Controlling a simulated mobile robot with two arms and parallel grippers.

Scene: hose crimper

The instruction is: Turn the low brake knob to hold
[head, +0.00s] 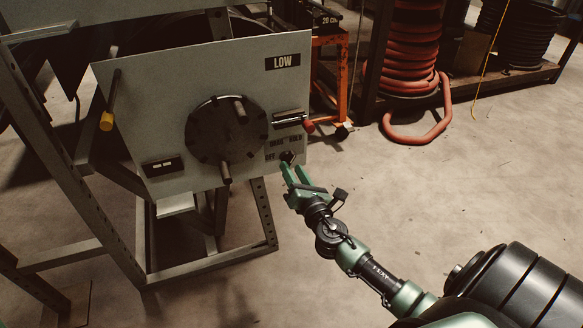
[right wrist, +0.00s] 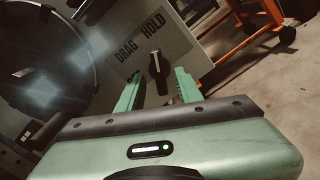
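The low brake knob (head: 287,156) is a small black knob at the lower right of the grey panel (head: 165,100) marked LOW (head: 283,62). OFF, DRAG and HOLD labels (head: 285,141) sit around it. In the right wrist view the knob (right wrist: 158,72) shows as a dark bar with a pale upper end, below the DRAG and HOLD lettering (right wrist: 140,37); I cannot tell its exact setting. My right gripper (head: 294,171) is open at the knob. Its green fingers (right wrist: 160,78) stand on either side of the knob, with gaps visible. My left gripper is not in view.
A large black wheel (head: 226,130) with handles fills the panel's middle. An orange cart (head: 343,75) and red hose coils (head: 412,60) stand behind. Floor at right is clear.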

